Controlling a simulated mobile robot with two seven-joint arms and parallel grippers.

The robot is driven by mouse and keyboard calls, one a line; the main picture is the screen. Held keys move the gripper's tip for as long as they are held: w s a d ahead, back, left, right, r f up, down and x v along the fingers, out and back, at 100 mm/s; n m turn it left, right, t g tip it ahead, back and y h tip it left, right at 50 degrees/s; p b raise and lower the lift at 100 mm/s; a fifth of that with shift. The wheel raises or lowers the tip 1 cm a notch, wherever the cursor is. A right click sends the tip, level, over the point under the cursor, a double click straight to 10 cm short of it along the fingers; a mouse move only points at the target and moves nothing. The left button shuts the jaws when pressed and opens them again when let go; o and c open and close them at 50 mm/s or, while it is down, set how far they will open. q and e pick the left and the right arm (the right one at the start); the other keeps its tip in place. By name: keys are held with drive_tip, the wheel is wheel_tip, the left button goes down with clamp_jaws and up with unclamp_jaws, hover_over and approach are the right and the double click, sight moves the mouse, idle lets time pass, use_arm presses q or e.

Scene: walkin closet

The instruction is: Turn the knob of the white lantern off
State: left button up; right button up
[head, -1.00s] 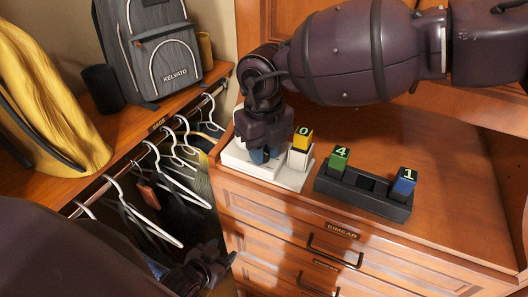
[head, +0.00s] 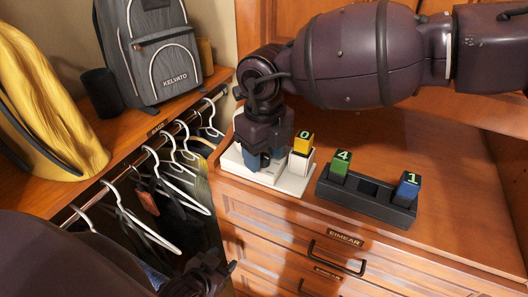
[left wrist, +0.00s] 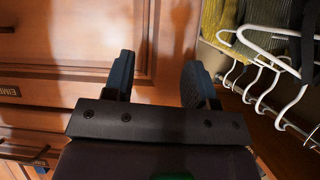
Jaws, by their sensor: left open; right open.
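No shape in view can be surely told as a lantern. A flat white base (head: 292,186) stands on the dresser top's left end, partly hidden under my right gripper. A small white block (head: 300,162) on it carries a yellow cube marked 0 (head: 303,142). My right gripper (head: 265,160) points down over the base, left of that block, open; I cannot tell whether it touches anything. No knob shows. My left gripper (head: 222,268) is low, in front of the hanging clothes. In the left wrist view its fingers (left wrist: 158,82) are apart and empty, with drawer fronts behind.
A black holder (head: 365,203) with a green cube marked 4 (head: 340,164) and a blue cube marked 1 (head: 407,187) stands to the right. Hangers (head: 178,165) hang at left below a shelf with a grey backpack (head: 160,55). The dresser top (head: 440,150) is clear behind the holder.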

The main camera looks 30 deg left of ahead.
sight(265, 156)
wheel_tip(265, 156, up, 11)
drive_tip(key=shift+b, duration=0.4)
drive_tip(key=shift+w, duration=0.1)
